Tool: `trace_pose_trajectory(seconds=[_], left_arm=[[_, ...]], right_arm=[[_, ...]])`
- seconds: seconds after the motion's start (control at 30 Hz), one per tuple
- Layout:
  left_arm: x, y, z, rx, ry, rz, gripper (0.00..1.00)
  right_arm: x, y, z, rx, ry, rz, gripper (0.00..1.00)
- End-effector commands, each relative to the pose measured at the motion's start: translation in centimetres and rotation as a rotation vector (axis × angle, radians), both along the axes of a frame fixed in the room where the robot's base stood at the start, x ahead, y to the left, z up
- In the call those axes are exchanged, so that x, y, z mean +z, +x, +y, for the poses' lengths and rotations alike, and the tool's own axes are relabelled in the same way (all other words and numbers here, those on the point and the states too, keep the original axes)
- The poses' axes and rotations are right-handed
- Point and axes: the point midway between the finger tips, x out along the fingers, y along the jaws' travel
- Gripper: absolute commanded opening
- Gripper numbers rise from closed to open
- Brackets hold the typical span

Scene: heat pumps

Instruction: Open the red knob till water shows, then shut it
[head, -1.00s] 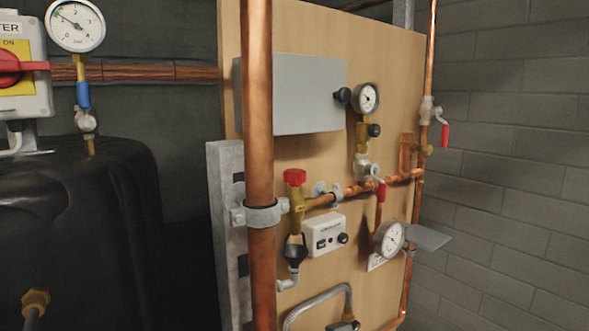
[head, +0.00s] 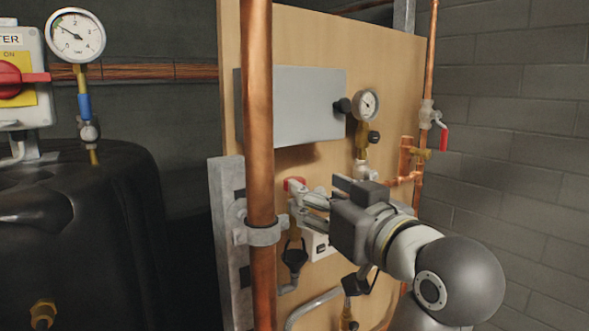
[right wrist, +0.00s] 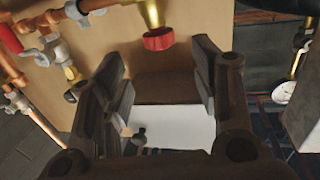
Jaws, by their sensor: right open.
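The red knob (head: 292,184) sits on top of a brass valve on the wooden board, just right of the thick copper pipe. My right gripper (head: 303,200) reaches in from the right, its fingertips close to the knob and partly covering the valve. In the right wrist view the red knob (right wrist: 158,39) shows just beyond the two open, empty fingers (right wrist: 160,62), roughly midway between them. I cannot tell whether a finger touches it. A black funnel (head: 294,256) hangs below the valve. No water is visible there. My left gripper is not in view.
The thick copper pipe (head: 258,120) stands close left of the knob. A grey box (head: 295,105) is fixed above it. A gauge (head: 367,104) and a red-handled valve (head: 444,138) are to the right. A black tank (head: 90,220) stands at left.

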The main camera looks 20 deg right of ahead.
Motion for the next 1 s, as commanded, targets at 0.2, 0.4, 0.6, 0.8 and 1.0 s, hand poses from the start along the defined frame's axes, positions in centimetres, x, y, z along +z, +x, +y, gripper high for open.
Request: trace_pose_trajectory(seconds=[0.2,0.4,0.6,0.8,1.0], left_arm=[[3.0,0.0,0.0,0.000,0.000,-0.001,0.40],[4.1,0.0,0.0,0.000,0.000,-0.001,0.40],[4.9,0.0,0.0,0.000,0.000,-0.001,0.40],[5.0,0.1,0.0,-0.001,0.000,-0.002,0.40],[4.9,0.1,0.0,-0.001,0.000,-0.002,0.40]], right_arm=[[0.2,2.3,0.4,0.000,0.002,0.007,0.56],[0.1,6.2,1.0,0.000,0.002,0.006,0.56],[0.0,8.5,1.3,0.000,0.001,0.003,0.56],[-0.1,9.2,1.4,-0.001,0.000,0.001,0.56],[-0.1,9.2,1.4,-0.001,0.001,0.001,0.55]])
